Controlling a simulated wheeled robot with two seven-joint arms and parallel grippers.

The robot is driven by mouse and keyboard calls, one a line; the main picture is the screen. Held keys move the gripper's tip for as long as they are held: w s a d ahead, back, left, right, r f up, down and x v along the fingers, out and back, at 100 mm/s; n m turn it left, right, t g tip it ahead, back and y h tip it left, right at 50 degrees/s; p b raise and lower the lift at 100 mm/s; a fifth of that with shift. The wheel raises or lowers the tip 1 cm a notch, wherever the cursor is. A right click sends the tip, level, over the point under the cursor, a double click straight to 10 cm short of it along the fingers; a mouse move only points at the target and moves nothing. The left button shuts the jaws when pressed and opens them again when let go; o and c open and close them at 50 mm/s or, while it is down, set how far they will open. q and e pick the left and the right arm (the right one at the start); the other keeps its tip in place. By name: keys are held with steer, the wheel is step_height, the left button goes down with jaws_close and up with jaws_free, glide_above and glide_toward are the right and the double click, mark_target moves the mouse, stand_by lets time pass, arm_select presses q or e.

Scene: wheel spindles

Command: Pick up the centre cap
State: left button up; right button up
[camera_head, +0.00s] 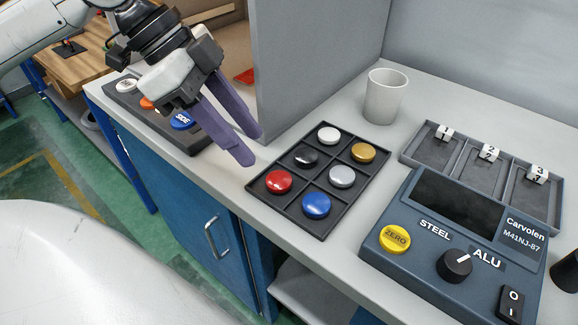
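A black tray (322,211) with six compartments lies on the grey counter. It holds round caps: white (329,134), gold (363,152), black (306,156), silver (342,176), red (278,181) and blue (316,205). Which of them is the centre cap I cannot tell from the picture. My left gripper (250,148) has two purple fingers pointing down to the right. They look apart with nothing between them. The fingertips are left of the tray, beside its upper left side, touching no cap. My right gripper is not in view.
A grey panel (310,60) stands behind the fingers. A white cup (386,96) is behind the tray. A device (452,235) with a yellow ZERO button and numbered bins (432,150) is at right. Another dark strip with buttons (182,120) lies under my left gripper's arm.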

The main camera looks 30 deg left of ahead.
mark_target(275, 177)
arm_select(q)
steer(key=shift+d+f, duration=0.55)
steer(key=shift+f, duration=0.35)
steer(key=x, duration=0.6)
steer(key=shift+a, duration=0.15)
steer(key=c, duration=0.7)
